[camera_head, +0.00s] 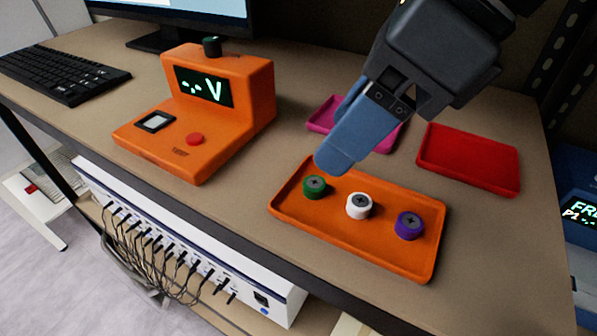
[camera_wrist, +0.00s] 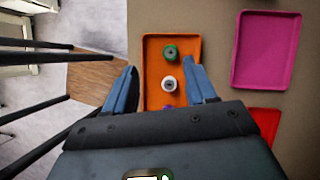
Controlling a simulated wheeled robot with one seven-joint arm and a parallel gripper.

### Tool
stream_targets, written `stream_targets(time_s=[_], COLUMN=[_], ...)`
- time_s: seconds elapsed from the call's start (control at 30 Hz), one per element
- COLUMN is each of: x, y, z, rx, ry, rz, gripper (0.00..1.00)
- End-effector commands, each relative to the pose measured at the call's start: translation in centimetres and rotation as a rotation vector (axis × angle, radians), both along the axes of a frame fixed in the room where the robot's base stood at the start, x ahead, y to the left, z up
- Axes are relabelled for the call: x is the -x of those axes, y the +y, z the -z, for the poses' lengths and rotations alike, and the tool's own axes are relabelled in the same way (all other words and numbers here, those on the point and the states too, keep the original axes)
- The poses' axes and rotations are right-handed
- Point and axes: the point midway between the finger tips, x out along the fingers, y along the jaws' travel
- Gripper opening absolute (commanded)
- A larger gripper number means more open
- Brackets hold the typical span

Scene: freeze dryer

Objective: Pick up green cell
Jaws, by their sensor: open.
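The green cell (camera_head: 314,187) stands upright at the left end of the orange tray (camera_head: 355,246). In the wrist view the green cell (camera_wrist: 171,52) is near the far end of the tray (camera_wrist: 152,66), beyond my fingertips. A white cell (camera_head: 359,206) and a purple cell (camera_head: 409,226) stand in a row with it. My gripper (camera_head: 335,160) is above the tray's back edge, close to the green cell. In the wrist view my gripper (camera_wrist: 163,69) has its two blue fingers apart with nothing held between them. The purple cell is partly hidden there.
An orange voltage tester (camera_head: 205,110) with a red button stands left of the tray, with another cell on top (camera_head: 212,46). A magenta tray (camera_head: 322,113) and a red tray (camera_head: 468,158) lie behind. A keyboard (camera_head: 62,75) is at the far left. Bare table lies between tester and tray.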

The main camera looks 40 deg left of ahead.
Motion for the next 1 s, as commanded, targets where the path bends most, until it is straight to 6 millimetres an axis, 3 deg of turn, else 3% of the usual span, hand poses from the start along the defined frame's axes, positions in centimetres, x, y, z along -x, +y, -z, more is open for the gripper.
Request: stream_targets(time_s=[0.13, 0.47, 0.8, 1.0], x=[-0.9, -0.5, -0.1, -0.1], y=[-0.4, 0.8, 2.4, 2.5], z=[0.4, 3.2, 7.1, 7.5], rx=[0.054, 0.055, 0.055, 0.054], ry=[-0.074, -0.076, -0.074, -0.076], rz=[-0.011, -0.011, -0.011, -0.011], gripper=[0.56, 0.56, 0.56, 0.56])
